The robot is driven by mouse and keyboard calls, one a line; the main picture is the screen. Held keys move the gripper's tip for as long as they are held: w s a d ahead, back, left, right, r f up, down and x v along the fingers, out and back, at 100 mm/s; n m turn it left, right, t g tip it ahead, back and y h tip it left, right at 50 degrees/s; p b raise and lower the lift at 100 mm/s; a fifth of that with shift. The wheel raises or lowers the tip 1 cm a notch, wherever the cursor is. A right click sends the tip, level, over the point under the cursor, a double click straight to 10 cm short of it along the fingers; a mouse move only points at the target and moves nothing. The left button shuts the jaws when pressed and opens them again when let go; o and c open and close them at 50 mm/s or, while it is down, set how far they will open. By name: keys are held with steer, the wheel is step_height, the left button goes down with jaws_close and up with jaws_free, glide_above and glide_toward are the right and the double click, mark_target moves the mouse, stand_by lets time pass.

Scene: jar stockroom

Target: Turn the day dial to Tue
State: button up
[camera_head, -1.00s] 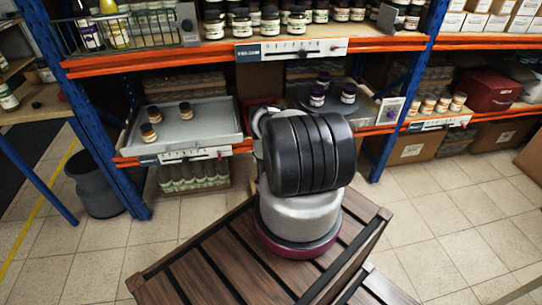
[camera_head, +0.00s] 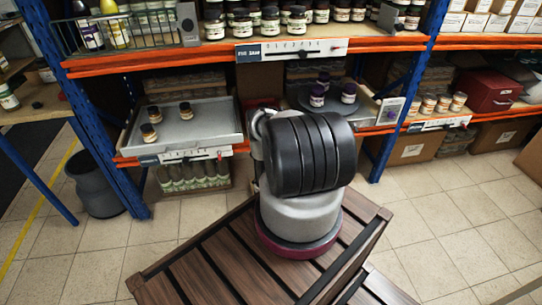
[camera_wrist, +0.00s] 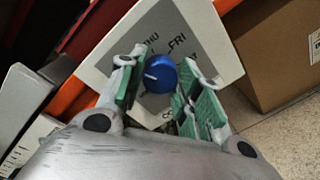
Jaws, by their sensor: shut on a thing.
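The day dial is a round blue knob (camera_wrist: 161,76) on a pale panel (camera_wrist: 205,28) in the wrist view. THU and FRI are legible on the panel above the knob; other labels are hidden or too small to read. A white pointer line on the knob points left, towards the left finger. My gripper (camera_wrist: 160,70) has its green-padded fingers on either side of the knob, shut on it. In the head view my arm hides the gripper, and I cannot make out the blue knob.
A cardboard box (camera_wrist: 279,48) stands right of the panel in the wrist view. In the head view, orange shelf beams and a blue upright (camera_head: 408,85) border the area. A grey tray (camera_head: 205,118) holds several jars. Tiled floor (camera_head: 445,225) is clear at right.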

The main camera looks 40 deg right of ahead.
steer(key=shift+a+n, duration=0.1)
steer(key=shift+n, duration=4)
steer(key=o, duration=1)
steer(key=shift+o, duration=0.2)
steer(key=v, duration=1.2)
steer(key=shift+f, duration=0.2)
